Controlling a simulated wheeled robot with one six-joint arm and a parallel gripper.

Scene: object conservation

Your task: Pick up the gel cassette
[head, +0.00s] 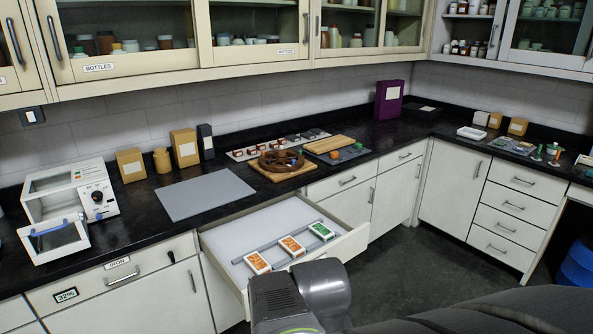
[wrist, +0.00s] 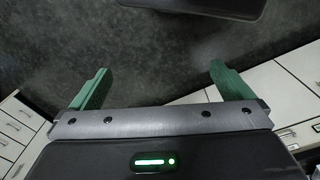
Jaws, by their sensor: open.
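Three flat white-edged cassettes lie in a row on a grey rail in an open white drawer (head: 222,239) in the head view. The left cassette (head: 257,262) and the middle cassette (head: 291,246) have orange faces; the right cassette (head: 321,231) has a green face. I cannot read their labels or tell which is the gel cassette. My gripper (wrist: 158,72) shows in the wrist view with its green fingers wide apart and nothing between them. It faces the dark floor; no cassette shows there. In the head view my arm is in front of the drawer, and the fingers are not visible.
A grey mat (head: 192,195) lies on the black counter behind the drawer. A white machine (head: 66,205) with an open door stands at left. A wooden board with a brown ring (head: 282,160) sits behind the drawer. Floor (head: 395,262) is clear at right.

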